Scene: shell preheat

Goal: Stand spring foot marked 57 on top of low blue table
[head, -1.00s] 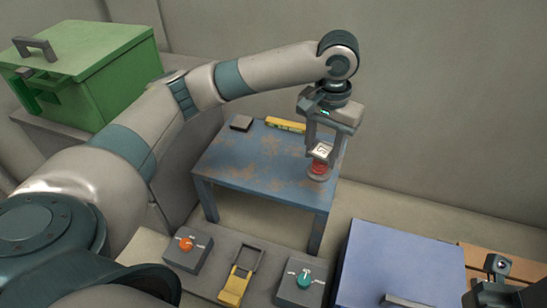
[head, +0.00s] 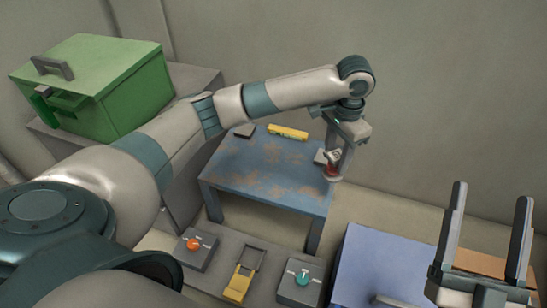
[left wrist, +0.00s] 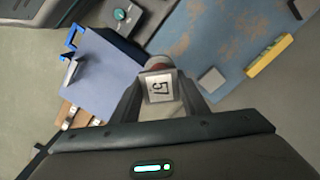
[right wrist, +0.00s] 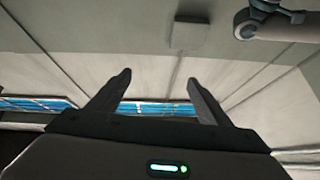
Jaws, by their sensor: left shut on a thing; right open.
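The spring foot marked 57 (head: 333,170) has a pale top plate and a red part below. My left gripper (head: 338,160) is shut on it at the right edge of the low blue table (head: 262,180). In the left wrist view, the label 57 of the spring foot (left wrist: 159,87) shows between the fingers, and the blue table (left wrist: 200,40) lies beyond to the upper right. I cannot tell whether the foot is above the table or just off its edge. My right gripper (head: 490,205) is open and empty at the right, away from the table.
On the blue table are a yellow bar (head: 288,132), a dark block (head: 244,130) and a grey square (head: 320,157) near the gripper. In front stand an orange-knob box (head: 195,250), a yellow latch (head: 238,283), a teal-knob box (head: 300,284) and a blue-topped box (head: 385,265). A green case (head: 95,85) stands left.

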